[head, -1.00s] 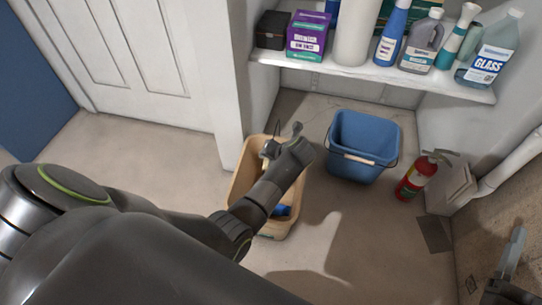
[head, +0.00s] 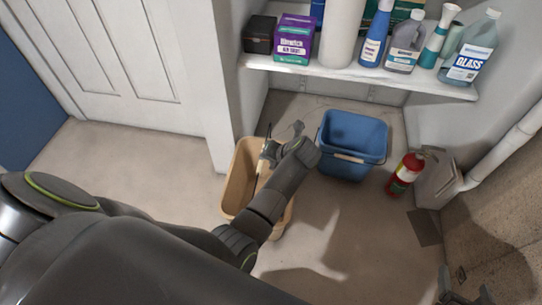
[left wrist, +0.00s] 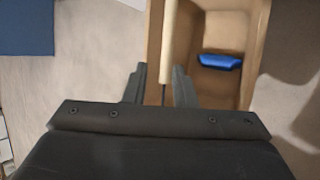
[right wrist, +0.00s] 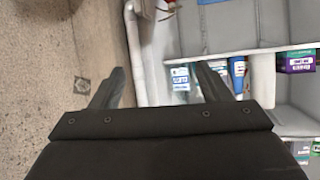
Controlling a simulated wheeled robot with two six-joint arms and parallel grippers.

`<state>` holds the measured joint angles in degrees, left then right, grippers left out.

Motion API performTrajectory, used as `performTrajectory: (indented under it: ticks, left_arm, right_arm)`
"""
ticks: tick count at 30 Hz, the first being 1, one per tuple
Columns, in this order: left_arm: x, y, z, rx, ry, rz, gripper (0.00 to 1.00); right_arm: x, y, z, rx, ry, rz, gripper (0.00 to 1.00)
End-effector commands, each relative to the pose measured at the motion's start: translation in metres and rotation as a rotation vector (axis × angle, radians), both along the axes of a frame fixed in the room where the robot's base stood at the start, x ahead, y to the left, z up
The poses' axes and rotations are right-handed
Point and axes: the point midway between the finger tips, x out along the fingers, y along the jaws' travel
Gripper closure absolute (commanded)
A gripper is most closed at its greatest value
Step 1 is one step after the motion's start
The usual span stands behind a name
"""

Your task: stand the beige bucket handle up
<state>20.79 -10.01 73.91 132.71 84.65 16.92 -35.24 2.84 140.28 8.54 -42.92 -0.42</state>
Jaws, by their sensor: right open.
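The beige bucket (head: 241,183) stands on the floor in the middle of the head view, partly covered by my left arm. In the left wrist view its wall (left wrist: 254,45) and inside show. Its handle has a pale grip (left wrist: 168,45) and a thin dark wire. My left gripper (left wrist: 159,72) is open, its fingers apart on either side of the handle's line; I cannot tell whether either touches it. In the head view the left gripper (head: 284,144) is over the bucket. My right gripper (right wrist: 162,75) is open and empty, at the lower right of the head view (head: 464,290).
A blue item (left wrist: 220,62) lies inside the beige bucket. A blue bucket (head: 352,137) stands close on the right, then a red fire extinguisher (head: 405,174) by the wall. A white shelf (head: 360,81) with bottles and boxes is behind. Floor at left is clear.

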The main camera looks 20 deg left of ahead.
Motion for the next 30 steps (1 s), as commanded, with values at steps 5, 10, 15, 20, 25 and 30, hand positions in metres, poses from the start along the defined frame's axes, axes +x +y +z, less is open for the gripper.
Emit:
performTrajectory:
  ticks: [5,10,15,20,25,30]
  left_arm:
    - [-0.002,-0.004,0.007,0.001,0.001,0.001,0.76]
    - [-0.003,-0.006,0.008,0.001,0.001,0.001,0.76]
    - [-0.003,-0.006,0.008,0.001,0.001,0.001,0.76]
    - [-0.003,-0.006,0.008,0.001,0.001,0.001,0.76]
    - [-0.003,-0.005,0.008,0.003,-0.001,0.000,0.76]
    - [0.001,0.018,0.019,0.098,-0.088,-0.045,0.76]
  right_arm:
    - [-0.011,0.003,-0.014,0.022,0.092,0.007,0.30]
    - [-0.014,0.004,-0.019,0.029,0.122,0.009,0.30]
    - [-0.015,0.004,-0.019,0.029,0.123,0.009,0.30]
    - [-0.014,0.004,-0.019,0.029,0.122,0.009,0.30]
    - [-0.014,0.004,-0.019,0.029,0.121,0.009,0.30]
    - [-0.014,0.004,-0.019,0.029,0.121,0.009,0.30]
